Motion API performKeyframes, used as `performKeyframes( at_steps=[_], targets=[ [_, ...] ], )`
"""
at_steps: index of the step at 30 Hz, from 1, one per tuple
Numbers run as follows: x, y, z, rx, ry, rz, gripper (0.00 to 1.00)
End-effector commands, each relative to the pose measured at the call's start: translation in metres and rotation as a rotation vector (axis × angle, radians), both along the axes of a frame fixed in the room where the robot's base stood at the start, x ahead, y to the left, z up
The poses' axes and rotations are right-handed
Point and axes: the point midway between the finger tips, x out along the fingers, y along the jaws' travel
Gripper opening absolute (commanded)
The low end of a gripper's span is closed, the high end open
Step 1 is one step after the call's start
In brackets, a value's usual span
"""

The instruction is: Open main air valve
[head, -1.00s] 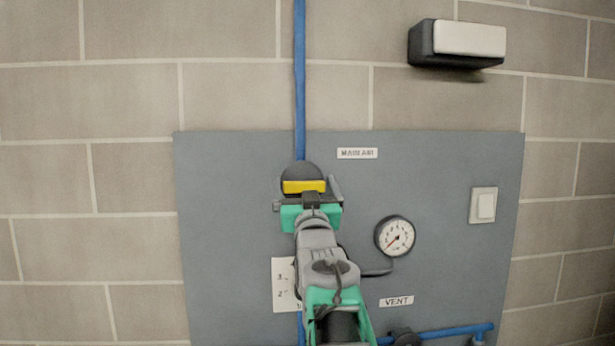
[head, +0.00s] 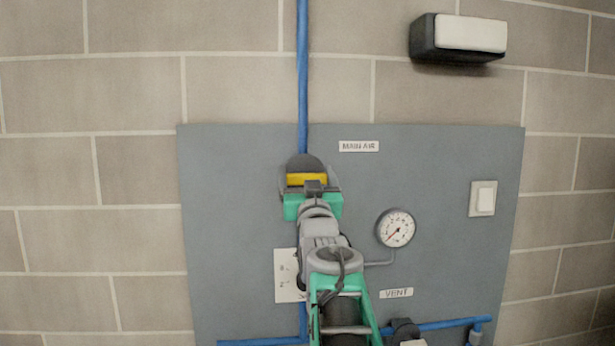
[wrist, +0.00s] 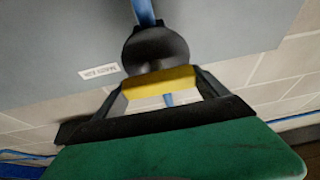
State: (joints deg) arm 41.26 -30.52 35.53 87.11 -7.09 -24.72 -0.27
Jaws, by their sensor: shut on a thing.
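The main air valve has a dark round body (head: 305,164) on the vertical blue pipe, beside the label MAIN AIR (head: 359,146). Its yellow handle (head: 307,180) lies crosswise to the pipe in the head view. My gripper (head: 308,186) is at the valve and shut on the yellow handle. In the wrist view the handle (wrist: 158,84) sits between the two dark fingers, in front of the valve body (wrist: 153,48). My arm hides the pipe just below the valve.
The grey panel (head: 230,240) carries a gauge (head: 395,228) with a red needle, a VENT label (head: 396,293), a vent valve (head: 404,331) and a switch (head: 483,198). A paper note (head: 286,275) is partly behind my arm. A lamp (head: 458,38) hangs above.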

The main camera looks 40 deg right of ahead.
Motion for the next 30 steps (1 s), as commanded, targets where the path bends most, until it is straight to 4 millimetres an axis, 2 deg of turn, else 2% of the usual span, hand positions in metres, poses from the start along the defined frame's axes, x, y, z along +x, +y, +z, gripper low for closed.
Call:
performKeyframes(
  at_steps=[14,30],
  targets=[
    [0.000,0.006,-0.011,-0.123,0.091,-0.008,0.43],
    [0.002,0.007,-0.011,-0.527,0.373,-0.006,0.43]
  ],
)
